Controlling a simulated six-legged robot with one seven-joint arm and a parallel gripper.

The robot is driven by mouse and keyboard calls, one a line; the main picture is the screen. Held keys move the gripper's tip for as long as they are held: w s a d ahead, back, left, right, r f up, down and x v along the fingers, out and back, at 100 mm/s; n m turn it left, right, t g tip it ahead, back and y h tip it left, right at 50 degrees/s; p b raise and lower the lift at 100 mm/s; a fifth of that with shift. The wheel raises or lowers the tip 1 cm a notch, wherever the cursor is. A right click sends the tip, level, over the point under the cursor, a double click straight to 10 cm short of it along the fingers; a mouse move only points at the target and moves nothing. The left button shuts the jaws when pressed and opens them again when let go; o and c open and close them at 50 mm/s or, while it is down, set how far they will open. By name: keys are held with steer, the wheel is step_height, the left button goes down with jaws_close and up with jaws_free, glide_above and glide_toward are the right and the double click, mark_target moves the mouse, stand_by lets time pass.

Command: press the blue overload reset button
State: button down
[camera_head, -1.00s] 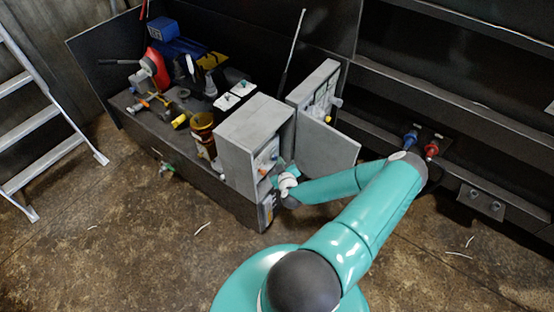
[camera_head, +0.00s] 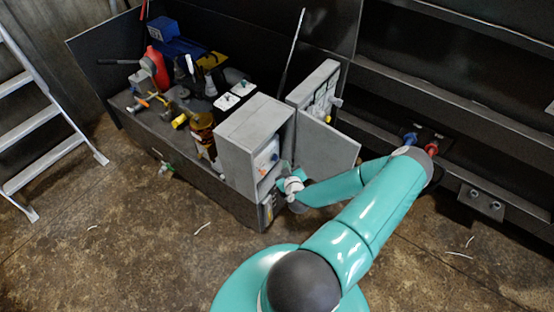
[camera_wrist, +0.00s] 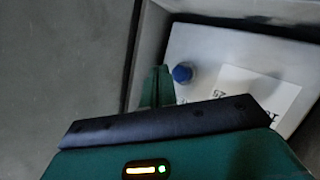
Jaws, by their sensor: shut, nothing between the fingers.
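The blue button (camera_wrist: 182,73) is a small round knob on a pale panel inside the grey box, in the wrist view. My gripper (camera_wrist: 158,84) shows there as green fingers closed together, with nothing between them. The fingertips are just left of the button, with a narrow gap in the picture; depth to the panel is hard to tell. In the head view the open grey box (camera_head: 246,140) stands on the bench's near end. My gripper (camera_head: 284,168) is at its open front, partly hidden by my wrist.
A white printed label (camera_wrist: 258,96) is right of the button. The box's grey door (camera_head: 325,142) stands open to the right. Tools and containers crowd the dark bench (camera_head: 228,191). A ladder (camera_head: 40,120) stands at left. Blue and red connectors sit on the right wall.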

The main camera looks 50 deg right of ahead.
steer(key=s, duration=0.3)
steer(key=shift+s+d, duration=0.2)
steer(key=shift+s, duration=0.2)
stand_by(0.7)
